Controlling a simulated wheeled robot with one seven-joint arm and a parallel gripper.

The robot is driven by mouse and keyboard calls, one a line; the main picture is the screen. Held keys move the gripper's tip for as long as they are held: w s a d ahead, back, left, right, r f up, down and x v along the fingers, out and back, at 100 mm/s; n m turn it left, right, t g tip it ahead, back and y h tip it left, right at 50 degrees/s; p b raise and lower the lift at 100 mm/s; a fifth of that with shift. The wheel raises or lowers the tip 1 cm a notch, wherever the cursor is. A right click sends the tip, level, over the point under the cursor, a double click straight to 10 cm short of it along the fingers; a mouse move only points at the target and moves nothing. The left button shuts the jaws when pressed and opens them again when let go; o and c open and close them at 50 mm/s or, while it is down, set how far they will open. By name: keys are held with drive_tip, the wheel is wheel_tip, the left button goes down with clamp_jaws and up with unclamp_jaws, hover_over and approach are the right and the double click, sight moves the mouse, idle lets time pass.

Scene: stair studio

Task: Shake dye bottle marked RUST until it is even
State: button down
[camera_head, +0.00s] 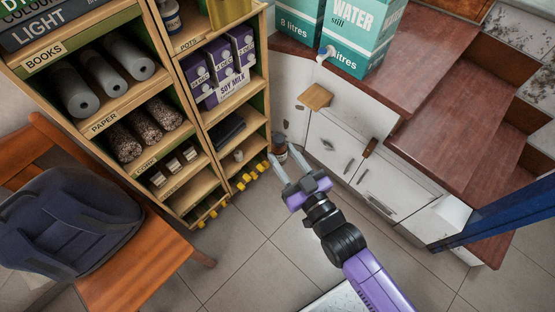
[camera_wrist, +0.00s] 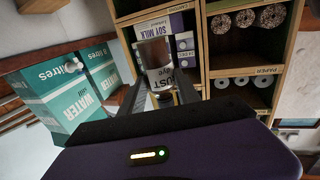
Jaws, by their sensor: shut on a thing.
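The dye bottle (camera_wrist: 157,68) is in my gripper, with a pale label that reads "UST" and "dye" in the wrist view; the first letter is hidden. In the head view the bottle (camera_head: 279,147) is a small dark brown shape at the fingertips. My gripper (camera_head: 283,165) is shut on it and holds it in the air in front of the shelf unit and the white drawers. In the wrist view the two dark fingers of my gripper (camera_wrist: 158,95) flank the bottle. How even the dye is inside cannot be told.
A wooden shelf unit (camera_head: 165,105) with soy milk cartons (camera_head: 220,68) and paper rolls stands at left. A chair (camera_head: 125,260) with a dark backpack (camera_head: 68,222) is near. Water boxes (camera_head: 345,40) stand on the stair-stepped wooden top (camera_head: 440,125) at right. The tiled floor (camera_head: 250,265) is partly open.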

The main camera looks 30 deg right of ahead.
sight(285, 145)
wheel_tip(285, 145, up, 6)
drive_tip(key=shift+r, duration=0.1)
wheel_tip(285, 145, down, 14)
idle(0.6)
